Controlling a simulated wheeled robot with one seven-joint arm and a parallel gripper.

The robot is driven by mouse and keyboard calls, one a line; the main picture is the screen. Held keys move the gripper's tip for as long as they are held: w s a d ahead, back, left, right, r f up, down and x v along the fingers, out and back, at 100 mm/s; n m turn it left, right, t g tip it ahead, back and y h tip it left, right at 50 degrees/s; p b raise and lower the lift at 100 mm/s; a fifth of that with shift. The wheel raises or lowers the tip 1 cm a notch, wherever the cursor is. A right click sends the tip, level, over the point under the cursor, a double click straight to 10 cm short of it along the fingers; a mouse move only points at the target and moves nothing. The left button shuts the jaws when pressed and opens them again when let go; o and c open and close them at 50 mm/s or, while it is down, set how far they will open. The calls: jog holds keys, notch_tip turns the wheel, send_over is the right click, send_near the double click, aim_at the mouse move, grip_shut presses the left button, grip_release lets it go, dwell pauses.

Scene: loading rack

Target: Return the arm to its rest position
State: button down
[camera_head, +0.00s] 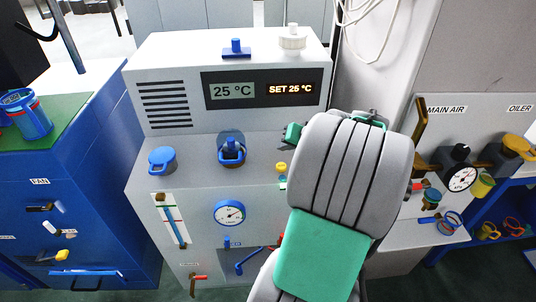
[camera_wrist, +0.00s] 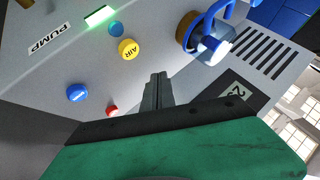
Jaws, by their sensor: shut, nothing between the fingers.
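My gripper (camera_wrist: 158,78) shows in the wrist view with its two dark fingers together and nothing between them. It points at the front of the grey machine (camera_wrist: 60,70), apart from its buttons as far as I can tell. In the head view my grey and green arm rises in front of the machine's right side (camera_head: 262,170). The arm hides the fingers there, and part of the machine too.
The machine has a 25 °C display (camera_head: 233,91), a blue-handled fitting (camera_head: 231,150), a blue cap (camera_head: 162,160) and a gauge (camera_head: 229,213). A blue cabinet (camera_head: 95,180) stands left.

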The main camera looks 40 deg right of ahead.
jog(key=s+a+f+m+g, duration=0.1)
jog(key=s+a+f+g, duration=0.15)
jog(key=s+f, duration=0.4)
jog(key=s+a+f+g, duration=0.1)
jog(key=s+f+g, duration=0.3)
jog(key=s, duration=0.5)
jog(key=w+a+r+n, duration=0.2)
jog(key=a+r+n, duration=0.1)
jog(key=a, duration=0.6)
jog(key=w+a+r+n, duration=0.2)
jog(key=a+r+n, duration=0.1)
jog(key=a, duration=0.6)
jog(key=w+a+r+n+t, duration=0.1)
jog(key=a+r+n, duration=0.3)
jog(key=a, duration=0.6)
jog(key=shift+w+r, duration=0.6)
jog(key=shift+r, duration=0.15)
jog(key=shift+a, duration=0.1)
